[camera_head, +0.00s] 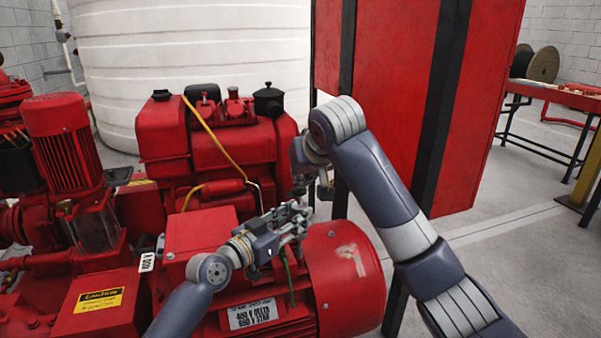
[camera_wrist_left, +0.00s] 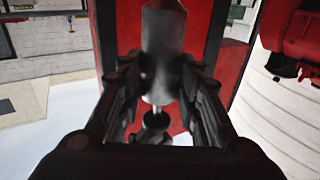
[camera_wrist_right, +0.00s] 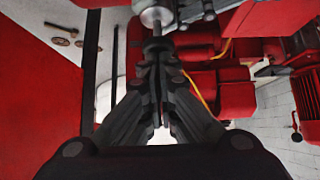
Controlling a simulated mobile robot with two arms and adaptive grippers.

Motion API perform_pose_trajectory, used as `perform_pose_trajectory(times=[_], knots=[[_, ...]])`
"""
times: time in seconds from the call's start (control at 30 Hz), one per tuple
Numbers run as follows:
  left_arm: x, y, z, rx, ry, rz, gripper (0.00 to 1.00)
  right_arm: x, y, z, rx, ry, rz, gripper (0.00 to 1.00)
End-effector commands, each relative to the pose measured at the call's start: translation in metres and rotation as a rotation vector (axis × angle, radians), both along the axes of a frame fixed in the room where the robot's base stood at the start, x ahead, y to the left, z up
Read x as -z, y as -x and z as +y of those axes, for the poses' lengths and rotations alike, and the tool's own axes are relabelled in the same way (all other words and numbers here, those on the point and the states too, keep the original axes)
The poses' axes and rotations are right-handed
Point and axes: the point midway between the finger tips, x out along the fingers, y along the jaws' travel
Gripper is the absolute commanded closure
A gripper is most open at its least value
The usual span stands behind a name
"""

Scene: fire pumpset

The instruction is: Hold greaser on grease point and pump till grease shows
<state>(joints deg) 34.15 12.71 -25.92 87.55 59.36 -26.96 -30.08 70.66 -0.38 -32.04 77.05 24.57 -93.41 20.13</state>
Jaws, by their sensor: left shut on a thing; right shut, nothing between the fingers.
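The greaser shows as a grey metal barrel (camera_wrist_left: 163,50) between the fingers of my left gripper in the left wrist view. In the head view, my left gripper (camera_head: 296,222) is shut on it above the red motor (camera_head: 345,285). My right gripper (camera_head: 300,186) points down just above it, shut and empty. In the right wrist view, its closed fingertips (camera_wrist_right: 157,62) are close to a round metal end (camera_wrist_right: 156,14) with a short rod; I cannot tell whether they touch. The grease point and any grease cannot be made out; my left gripper covers part of the motor.
A red engine (camera_head: 215,140) with a yellow hose stands behind the grippers. A red pump motor (camera_head: 65,145) is at the left. A tall red cabinet (camera_head: 390,90) stands close behind my right arm. Open floor (camera_head: 530,240) lies at the right.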

Motion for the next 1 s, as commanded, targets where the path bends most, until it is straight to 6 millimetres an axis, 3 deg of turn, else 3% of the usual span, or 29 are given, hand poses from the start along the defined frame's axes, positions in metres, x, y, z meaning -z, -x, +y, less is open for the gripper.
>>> perform_pose_trajectory(times=[0.17,0.57,0.67,0.83,1.0], knots=[[0.004,0.000,0.000,0.001,-0.003,0.007,0.96,0.025,0.000,-0.001,0.001,0.002,0.005,1.00],[0.003,0.000,0.000,0.001,-0.002,0.006,0.96,0.024,0.000,-0.001,0.001,0.003,0.005,1.00],[0.003,0.000,0.000,0.001,-0.002,0.006,0.96,0.013,0.000,0.000,0.001,0.002,0.002,1.00],[0.003,0.000,0.000,0.001,-0.002,0.006,0.96,-0.022,0.001,0.000,0.000,0.000,-0.004,1.00],[0.003,0.000,0.000,0.001,-0.002,0.006,0.96,-0.050,0.030,-0.009,-0.001,-0.001,-0.006,1.00]])
